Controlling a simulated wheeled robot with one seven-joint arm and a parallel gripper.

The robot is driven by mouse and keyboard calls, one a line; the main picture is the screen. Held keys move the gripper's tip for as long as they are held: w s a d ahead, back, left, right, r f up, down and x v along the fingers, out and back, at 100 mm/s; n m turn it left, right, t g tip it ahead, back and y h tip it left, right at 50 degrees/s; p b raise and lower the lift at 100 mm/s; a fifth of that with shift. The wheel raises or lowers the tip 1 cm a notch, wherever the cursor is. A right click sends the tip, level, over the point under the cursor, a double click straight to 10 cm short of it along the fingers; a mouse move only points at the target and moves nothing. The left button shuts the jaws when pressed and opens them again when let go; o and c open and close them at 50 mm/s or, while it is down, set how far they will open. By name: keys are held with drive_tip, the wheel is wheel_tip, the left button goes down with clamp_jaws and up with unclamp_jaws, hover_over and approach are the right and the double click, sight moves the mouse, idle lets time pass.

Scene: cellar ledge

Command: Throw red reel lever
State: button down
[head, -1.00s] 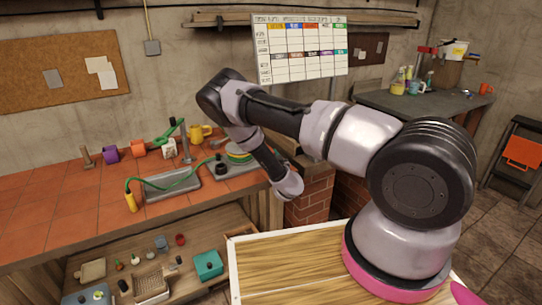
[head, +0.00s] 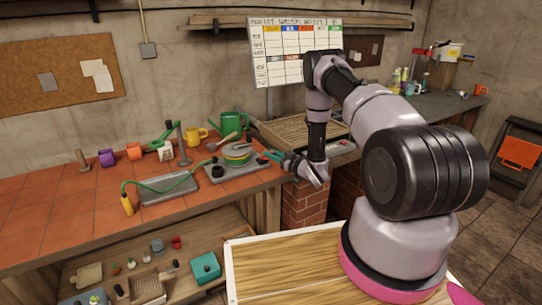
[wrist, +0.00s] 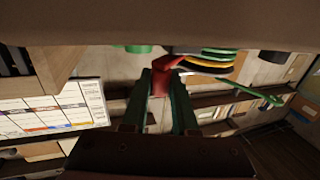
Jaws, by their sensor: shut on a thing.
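The reel (head: 236,153), a stack of green and yellow rings, sits on a grey base near the right end of the tiled counter. My gripper (head: 270,156) reaches it from the right, with its teal fingers pointing left. In the wrist view the green fingers (wrist: 166,88) are shut on the red lever (wrist: 163,78), which sits between them beside the ringed reel (wrist: 207,62). In the head view I cannot make out the red lever.
A grey tray (head: 168,188) with a green hose and yellow nozzle (head: 127,205) lies left of the reel. A green watering can (head: 232,122) and yellow mug (head: 194,136) stand behind. A brick pillar (head: 305,205) rises below my wrist.

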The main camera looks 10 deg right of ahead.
drive_tip(key=shift+w+d+n+g+y, duration=0.1)
drive_tip(key=shift+w+n+g+y, duration=0.1)
drive_tip(key=shift+n+g+y, duration=0.4)
drive_tip(key=shift+f+y, duration=0.1)
drive_tip(key=shift+y, duration=0.2)
drive_tip(key=c, duration=0.7)
unclamp_jaws()
drive_tip(key=v, duration=1)
drive_tip(key=shift+s+d, duration=0.2)
drive_tip(key=shift+d, duration=0.1)
